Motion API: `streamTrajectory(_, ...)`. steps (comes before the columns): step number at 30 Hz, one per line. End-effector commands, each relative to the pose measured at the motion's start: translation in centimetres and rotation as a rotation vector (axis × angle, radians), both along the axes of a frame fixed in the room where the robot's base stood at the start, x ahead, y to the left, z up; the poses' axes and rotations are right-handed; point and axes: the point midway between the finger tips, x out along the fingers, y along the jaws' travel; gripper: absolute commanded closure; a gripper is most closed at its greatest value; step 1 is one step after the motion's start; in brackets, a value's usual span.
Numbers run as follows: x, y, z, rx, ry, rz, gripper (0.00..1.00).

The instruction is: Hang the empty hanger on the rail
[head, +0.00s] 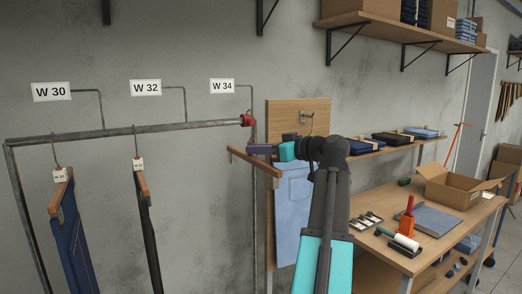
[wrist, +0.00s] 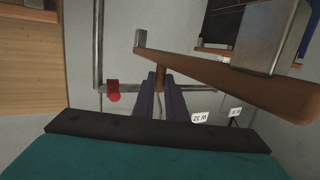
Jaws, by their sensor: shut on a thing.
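The empty wooden hanger (head: 255,163) is in my gripper (head: 262,149), just below the red-tipped right end of the rail (head: 190,125). In the wrist view the purple fingers (wrist: 158,98) are shut at the middle of the hanger (wrist: 215,73), near its neck. Metal clips show at the hanger's ends, with no garment in them. I cannot make out its hook clearly. The rail also shows in the wrist view (wrist: 190,88), behind the fingers, with its red end piece (wrist: 113,91). I cannot tell whether hanger and rail touch.
Blue jeans (head: 72,240) and dark trousers (head: 149,240) hang on the rail under signs W 30 and W 32. The rail under the W 34 sign (head: 222,86) is clear. Light blue jeans (head: 292,205) hang against a wooden board. A workbench (head: 395,259) stands at right.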

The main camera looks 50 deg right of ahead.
Motion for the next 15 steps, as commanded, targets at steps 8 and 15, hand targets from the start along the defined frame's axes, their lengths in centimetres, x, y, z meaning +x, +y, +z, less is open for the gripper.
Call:
streamTrajectory(8, 1.4, -0.6, 0.1, 0.000, 0.000, 0.001, 1.00)
streamTrajectory(15, 2.6, -1.0, 0.1, -0.001, -0.001, 0.001, 1.00)
